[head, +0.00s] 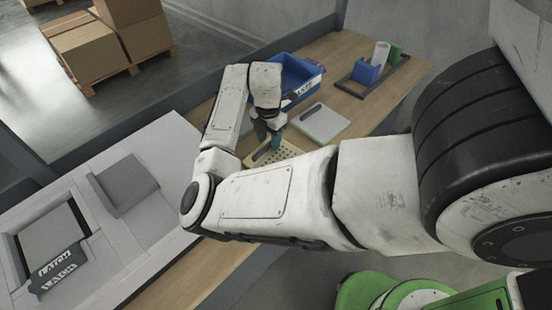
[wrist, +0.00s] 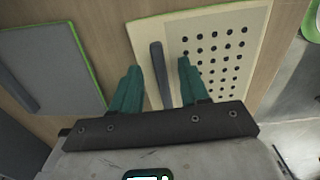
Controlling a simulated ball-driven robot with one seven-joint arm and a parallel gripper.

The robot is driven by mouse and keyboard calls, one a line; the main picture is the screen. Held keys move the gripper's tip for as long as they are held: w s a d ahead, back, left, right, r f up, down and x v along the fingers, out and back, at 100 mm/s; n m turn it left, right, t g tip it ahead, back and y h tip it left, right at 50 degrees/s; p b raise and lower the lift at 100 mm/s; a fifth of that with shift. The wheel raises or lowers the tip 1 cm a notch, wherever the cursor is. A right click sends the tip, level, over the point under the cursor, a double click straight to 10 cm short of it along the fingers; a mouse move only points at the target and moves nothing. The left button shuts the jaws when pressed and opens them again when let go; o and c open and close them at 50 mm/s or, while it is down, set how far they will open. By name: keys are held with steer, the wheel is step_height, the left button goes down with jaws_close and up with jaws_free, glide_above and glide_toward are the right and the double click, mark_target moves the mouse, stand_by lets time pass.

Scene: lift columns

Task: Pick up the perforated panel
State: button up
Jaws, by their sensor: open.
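The perforated panel (wrist: 215,60) is a cream board with rows of dark holes, a green edge and a dark grey bar handle (wrist: 160,75). It lies flat on the wooden table. In the head view the panel (head: 286,152) is partly hidden by my arm. My gripper (wrist: 160,75) has green fingers, open and apart, one on each side of the handle as seen in the wrist view. I cannot tell how far above the board the fingertips are. In the head view my gripper (head: 268,138) is over the panel's left part.
A plain grey panel with a handle (head: 320,122) lies beside the perforated one. A blue bin (head: 300,80) and a dark tray with a blue block and cylinders (head: 372,75) stand farther back. A grey fixture with a latch plate (head: 80,225) is at left.

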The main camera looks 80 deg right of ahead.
steer(key=shift+f, duration=0.4)
jaws_close()
